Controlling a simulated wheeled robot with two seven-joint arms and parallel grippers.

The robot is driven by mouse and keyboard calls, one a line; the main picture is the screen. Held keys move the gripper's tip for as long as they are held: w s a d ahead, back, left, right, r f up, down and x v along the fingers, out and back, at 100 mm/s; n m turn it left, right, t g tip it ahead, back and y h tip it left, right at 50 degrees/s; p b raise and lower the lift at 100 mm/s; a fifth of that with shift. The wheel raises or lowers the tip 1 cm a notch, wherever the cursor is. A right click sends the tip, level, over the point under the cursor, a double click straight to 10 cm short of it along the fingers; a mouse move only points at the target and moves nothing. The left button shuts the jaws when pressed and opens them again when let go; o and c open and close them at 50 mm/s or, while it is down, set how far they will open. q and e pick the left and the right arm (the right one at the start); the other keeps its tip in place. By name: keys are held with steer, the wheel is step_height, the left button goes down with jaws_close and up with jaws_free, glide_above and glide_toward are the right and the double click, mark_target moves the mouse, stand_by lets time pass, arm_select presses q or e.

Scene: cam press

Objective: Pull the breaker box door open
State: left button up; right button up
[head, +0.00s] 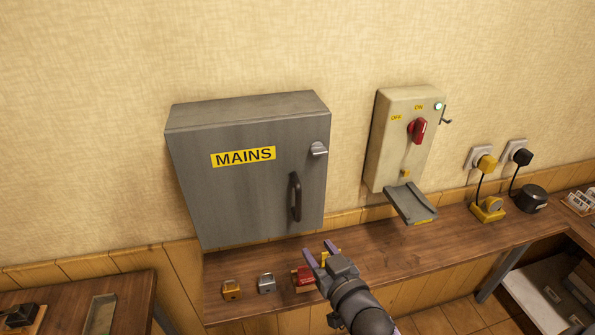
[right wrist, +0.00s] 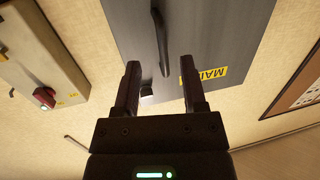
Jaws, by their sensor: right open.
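The breaker box (head: 245,185) is a grey metal cabinet on the wall with a yellow MAINS label (head: 243,157). Its door looks shut. A black upright bar handle (head: 295,197) is on the door's right side, with a grey latch knob (head: 319,149) above it. My right gripper (head: 320,250) is open and empty, below and a little right of the handle. In the right wrist view, the handle (right wrist: 160,42) shows beyond the gap between the spread fingers (right wrist: 160,75), apart from them. The latch knob (right wrist: 147,91) also shows there. My left gripper is not in view.
A beige switch box (head: 395,150) with a red rotary switch hangs to the right, with a grey tray below. On the wooden bench (head: 375,240) stand a brass padlock (head: 231,289), a silver padlock (head: 266,283) and a red padlock (head: 304,279) close to my right gripper.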

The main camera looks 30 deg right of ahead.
steer(key=t, duration=0.1)
glide_toward(300, 207)
steer(key=w, duration=1)
steer(key=shift+w+d+r+b, duration=0.1)
steer(key=shift+w+d+b, duration=0.1)
steer(key=shift+w+b, duration=0.15)
jaws_close()
stand_by(0.5)
